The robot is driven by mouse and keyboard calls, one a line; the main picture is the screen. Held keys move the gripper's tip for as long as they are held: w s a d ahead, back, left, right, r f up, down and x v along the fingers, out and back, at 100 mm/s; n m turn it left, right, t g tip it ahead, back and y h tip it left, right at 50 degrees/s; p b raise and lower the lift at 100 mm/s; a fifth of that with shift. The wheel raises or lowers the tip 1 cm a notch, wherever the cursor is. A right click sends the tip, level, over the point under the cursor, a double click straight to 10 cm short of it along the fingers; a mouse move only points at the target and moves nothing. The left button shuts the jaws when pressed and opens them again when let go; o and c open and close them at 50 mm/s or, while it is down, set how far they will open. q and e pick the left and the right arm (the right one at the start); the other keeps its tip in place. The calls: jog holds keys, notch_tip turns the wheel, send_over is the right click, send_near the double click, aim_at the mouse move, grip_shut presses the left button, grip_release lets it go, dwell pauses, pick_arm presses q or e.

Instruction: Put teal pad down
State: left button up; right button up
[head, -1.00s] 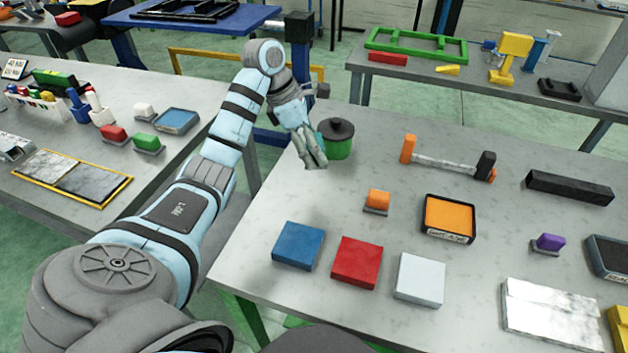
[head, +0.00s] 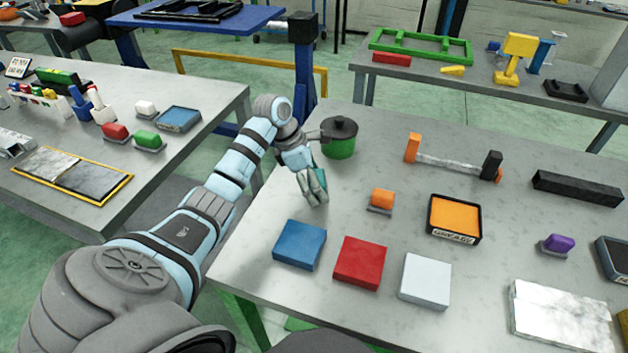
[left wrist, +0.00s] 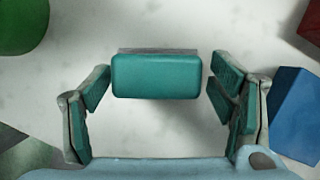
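The teal pad (left wrist: 156,77) lies in the left wrist view with a thin grey base edge along its far side. It sits between the two fingers of my left gripper (left wrist: 158,88), which are spread, with a visible gap on each side of the pad. In the head view my left gripper (head: 316,197) points down at the table's left part, behind the blue block; the pad there is mostly hidden and hard to tell from the teal finger linings. I see no second gripper in either view.
A green pot (head: 340,141) with a dark lid stands just behind my left gripper. Blue (head: 300,245), red (head: 360,263) and white (head: 425,280) blocks lie in front. An orange pad (head: 382,199) and orange tray (head: 454,215) are to the right.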

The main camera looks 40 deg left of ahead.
pick_arm(q)
jog(key=shift+r, duration=0.15)
jog(key=p+v, duration=0.1)
jog(key=v, duration=1.1)
